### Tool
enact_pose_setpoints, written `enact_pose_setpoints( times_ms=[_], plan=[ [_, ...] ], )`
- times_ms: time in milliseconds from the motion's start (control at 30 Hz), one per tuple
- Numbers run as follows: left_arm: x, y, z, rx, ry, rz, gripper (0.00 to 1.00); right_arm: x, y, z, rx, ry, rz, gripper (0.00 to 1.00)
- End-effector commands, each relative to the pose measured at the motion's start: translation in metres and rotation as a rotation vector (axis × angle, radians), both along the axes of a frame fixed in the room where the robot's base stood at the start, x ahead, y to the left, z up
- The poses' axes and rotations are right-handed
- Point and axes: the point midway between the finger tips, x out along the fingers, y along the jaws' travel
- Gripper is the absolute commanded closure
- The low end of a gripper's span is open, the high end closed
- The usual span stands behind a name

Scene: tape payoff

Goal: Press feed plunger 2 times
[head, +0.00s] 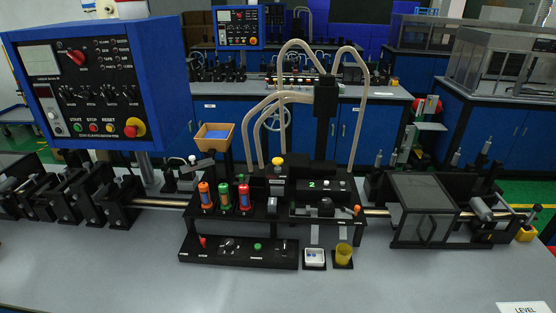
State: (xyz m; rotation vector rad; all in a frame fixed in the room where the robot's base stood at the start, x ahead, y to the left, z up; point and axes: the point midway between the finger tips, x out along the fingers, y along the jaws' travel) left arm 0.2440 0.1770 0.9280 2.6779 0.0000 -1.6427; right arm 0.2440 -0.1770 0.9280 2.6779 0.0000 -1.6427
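No part labelled legibly as the feed plunger can be made out. On the black machine at the middle of the head view, a yellow round knob (278,160) stands upright on a dark block. A green button (257,247) and a red-tipped lever (202,241) sit on the low black front panel (228,262), whose labels are too small to read. Three capped cylinders stand behind that panel: orange (205,196), green (224,197) and red (244,197). Neither of my grippers shows in this view.
A blue control box (95,85) hangs at the upper left. A clear-walled black housing (425,208) is farther right.

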Motion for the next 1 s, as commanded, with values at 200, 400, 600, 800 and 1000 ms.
enact_pose_setpoints(
  times_ms=[200, 400, 600, 800, 1000],
  plan=[
    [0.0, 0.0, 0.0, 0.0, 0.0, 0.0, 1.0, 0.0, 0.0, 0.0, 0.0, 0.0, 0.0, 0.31],
    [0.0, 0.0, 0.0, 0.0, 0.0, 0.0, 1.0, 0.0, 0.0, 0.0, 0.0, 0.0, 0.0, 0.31],
    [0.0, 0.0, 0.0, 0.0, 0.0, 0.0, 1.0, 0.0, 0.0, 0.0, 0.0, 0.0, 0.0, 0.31],
    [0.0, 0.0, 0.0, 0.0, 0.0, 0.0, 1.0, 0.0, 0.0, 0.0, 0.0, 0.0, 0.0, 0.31],
    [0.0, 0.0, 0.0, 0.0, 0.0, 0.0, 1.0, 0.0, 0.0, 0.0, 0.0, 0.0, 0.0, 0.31]
  ],
)
